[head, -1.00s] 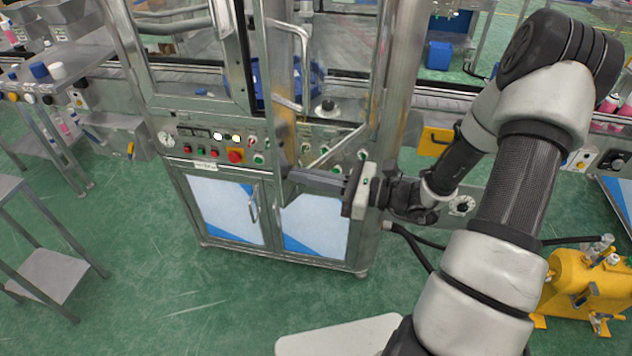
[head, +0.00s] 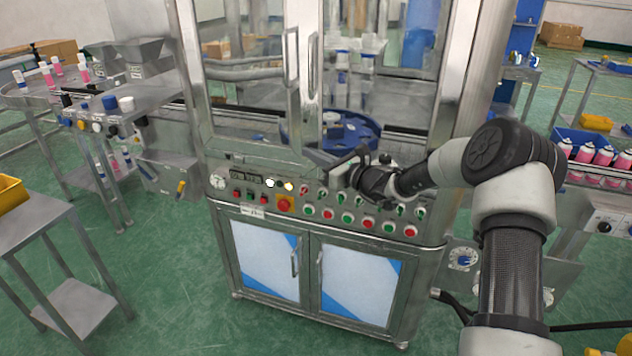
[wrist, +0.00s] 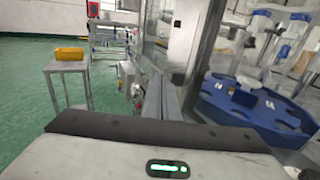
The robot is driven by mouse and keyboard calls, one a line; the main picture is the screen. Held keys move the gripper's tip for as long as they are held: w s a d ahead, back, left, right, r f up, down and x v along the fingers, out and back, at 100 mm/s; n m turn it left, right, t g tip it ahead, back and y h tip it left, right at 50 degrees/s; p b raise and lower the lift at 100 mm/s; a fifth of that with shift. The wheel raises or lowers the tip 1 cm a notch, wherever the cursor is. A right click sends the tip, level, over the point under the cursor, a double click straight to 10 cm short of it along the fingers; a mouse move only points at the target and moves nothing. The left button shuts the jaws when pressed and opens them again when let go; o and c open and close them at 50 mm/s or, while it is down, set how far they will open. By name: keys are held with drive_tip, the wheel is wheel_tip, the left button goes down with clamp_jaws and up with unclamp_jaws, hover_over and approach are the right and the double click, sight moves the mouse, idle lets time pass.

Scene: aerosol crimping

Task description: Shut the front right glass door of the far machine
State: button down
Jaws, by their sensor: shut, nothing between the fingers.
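The machine is a tall steel cabinet with glass doors above a control panel (head: 320,207). Its front right glass door (head: 311,112) stands close to the left door (head: 250,148), their upright handles side by side. The right door looks nearly in line with the front; I cannot tell whether it is fully shut. My gripper (head: 316,156) is shut and empty, near the lower left corner of the right door. Contact is unclear. In the wrist view, the shut fingers (wrist: 160,98) point ahead beside a steel upright (wrist: 198,45).
A blue round turntable (head: 345,132) sits inside the machine, also at right in the wrist view (wrist: 262,105). Red and green buttons line the panel below my gripper. A steel side table (head: 40,228) stands at left. Green floor is open in front.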

sight(316, 145)
drive_tip(key=w, duration=0.2)
drive_tip(key=w+m+t+h+b, duration=0.1)
drive_tip(key=w, duration=0.1)
drive_tip(key=w+d+h+b, duration=0.1)
drive_tip(key=w, duration=0.1)
drive_tip(key=shift+f+m+t, duration=0.15)
drive_tip(key=shift+m+t, duration=0.25)
drive_tip(key=shift+w+d+h+b, duration=0.15)
drive_tip(key=shift+w+h+b, duration=0.2)
drive_tip(key=shift+w, duration=0.25)
drive_tip(key=shift+d+r+m, duration=0.15)
drive_tip(key=shift+r+m, duration=0.15)
drive_tip(key=shift+r, duration=0.05)
drive_tip(key=shift+w+r, duration=0.1)
